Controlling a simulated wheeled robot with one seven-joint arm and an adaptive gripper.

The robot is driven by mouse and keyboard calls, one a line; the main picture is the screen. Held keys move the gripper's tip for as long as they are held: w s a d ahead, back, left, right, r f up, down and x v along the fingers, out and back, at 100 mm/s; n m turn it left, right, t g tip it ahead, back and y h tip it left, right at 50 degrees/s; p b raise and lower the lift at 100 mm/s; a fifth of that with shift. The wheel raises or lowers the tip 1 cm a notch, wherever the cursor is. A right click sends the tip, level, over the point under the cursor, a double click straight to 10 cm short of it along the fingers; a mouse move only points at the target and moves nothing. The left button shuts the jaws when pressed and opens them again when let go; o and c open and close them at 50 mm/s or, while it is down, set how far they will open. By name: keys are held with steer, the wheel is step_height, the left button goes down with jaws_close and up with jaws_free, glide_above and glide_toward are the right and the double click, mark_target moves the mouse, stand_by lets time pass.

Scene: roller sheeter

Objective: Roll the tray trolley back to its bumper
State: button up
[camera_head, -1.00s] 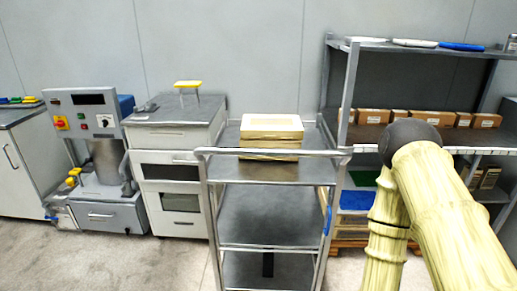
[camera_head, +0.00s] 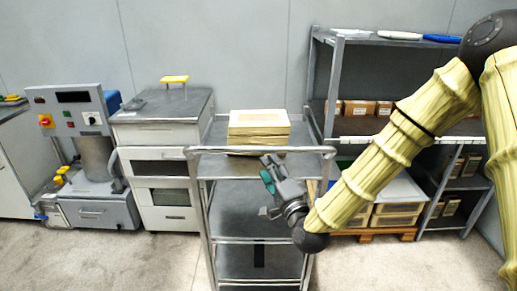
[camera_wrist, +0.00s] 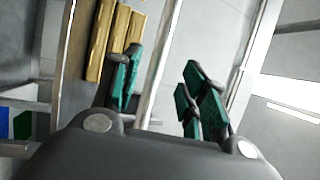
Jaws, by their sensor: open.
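The tray trolley (camera_head: 203,215) is a grey metal frame with several shelves and a push bar (camera_head: 225,150) across its near top edge. A stack of wooden trays (camera_head: 258,131) sits on its top shelf. My gripper (camera_head: 267,174), with green finger pads, is open in front of the trolley, just below the bar in the head view. In the wrist view the bar (camera_wrist: 160,65) passes between the open fingers; contact is not clear. A small dark block (camera_head: 259,256) shows low through the trolley; I cannot tell whether it is the bumper.
A white drawer cabinet (camera_head: 165,160) and a machine (camera_head: 85,150) stand left of the trolley. A shelf rack (camera_head: 333,80) with cardboard boxes (camera_head: 358,108) stands close on the right. The floor (camera_head: 130,260) in front is clear.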

mark_target(260, 152)
steer(key=p+x, duration=0.2)
steer(key=x, duration=0.7)
steer(key=shift+w+a+f, duration=0.1)
steer(key=shift+w+a, duration=0.05)
jaws_close()
